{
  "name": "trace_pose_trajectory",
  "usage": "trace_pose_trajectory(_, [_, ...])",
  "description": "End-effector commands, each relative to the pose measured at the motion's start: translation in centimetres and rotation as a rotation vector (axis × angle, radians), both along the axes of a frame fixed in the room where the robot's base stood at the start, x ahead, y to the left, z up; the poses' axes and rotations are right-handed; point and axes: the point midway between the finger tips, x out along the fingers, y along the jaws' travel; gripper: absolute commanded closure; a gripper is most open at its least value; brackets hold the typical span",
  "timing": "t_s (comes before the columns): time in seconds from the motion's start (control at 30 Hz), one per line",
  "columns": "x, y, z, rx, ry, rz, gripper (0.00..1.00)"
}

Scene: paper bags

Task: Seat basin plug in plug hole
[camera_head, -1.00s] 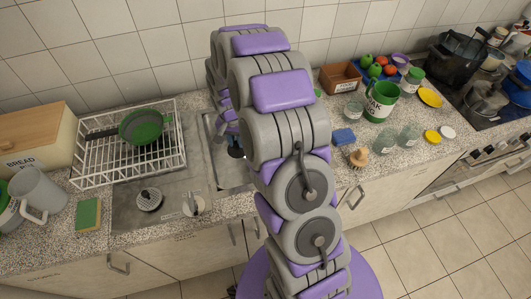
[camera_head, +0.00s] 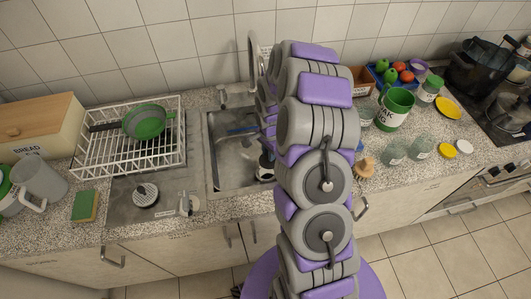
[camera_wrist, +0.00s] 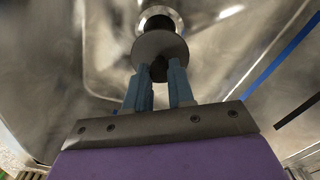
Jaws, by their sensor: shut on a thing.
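The metal sink basin (camera_head: 228,178) is set in the counter, left of my arm in the head view. In the wrist view, the plug (camera_wrist: 150,46) is a grey disc between me and the plug hole. The plug hole (camera_wrist: 172,12) is a bright metal ring with a dark centre at the top of the picture. The disc overlaps the ring's lower part, and I cannot tell whether they touch. My gripper (camera_wrist: 160,73) has its blue fingers shut on the plug's dark stem, below the disc in the picture. The head view shows my gripper only partly, low in the basin.
The tap (camera_head: 252,62) stands behind. A dish rack (camera_head: 95,165) with a green pan and a strainer (camera_head: 145,194) are at left. Jars and mugs crowd the right.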

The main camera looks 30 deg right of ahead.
Motion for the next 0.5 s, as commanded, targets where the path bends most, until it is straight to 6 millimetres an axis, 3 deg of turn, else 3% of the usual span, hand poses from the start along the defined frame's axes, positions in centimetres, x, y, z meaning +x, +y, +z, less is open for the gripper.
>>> trace_pose_trajectory(0.3, [-0.1,1.5,-2.2,-0.018,0.004,0.004,1.00])
trace_pose_trajectory(0.5, [-0.1,0.8,-4.4,-0.009,0.005,0.003,1.00])
